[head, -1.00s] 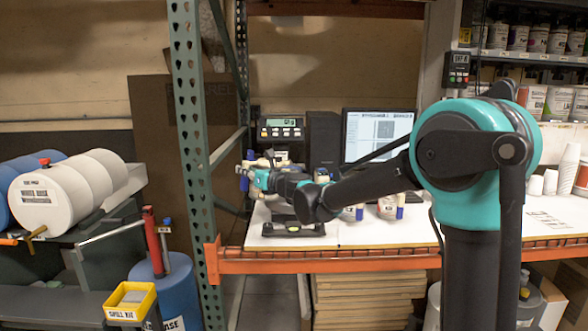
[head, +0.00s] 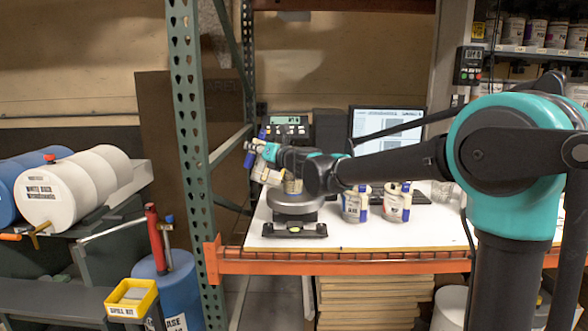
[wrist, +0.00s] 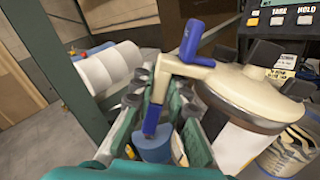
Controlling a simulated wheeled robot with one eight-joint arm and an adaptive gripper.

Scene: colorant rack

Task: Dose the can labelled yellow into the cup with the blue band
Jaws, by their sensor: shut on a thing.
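My gripper (wrist: 165,130) is shut on a can (wrist: 240,140) with a cream lid and blue-tipped lever; its label text is not readable. In the head view the held can (head: 266,175) is tilted above the left side of the scale (head: 294,205). A small container (head: 293,186) stands on the scale pan, partly hidden by my arm. In the wrist view a container (wrist: 285,152) shows below and right of the held can's lid; I cannot tell whether it has a blue band.
Two cans with blue-tipped levers (head: 355,204) (head: 397,203) stand right of the scale. The scale display (head: 287,124) and monitor (head: 388,130) stand at the back. A green rack post (head: 190,130) rises left of the bench.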

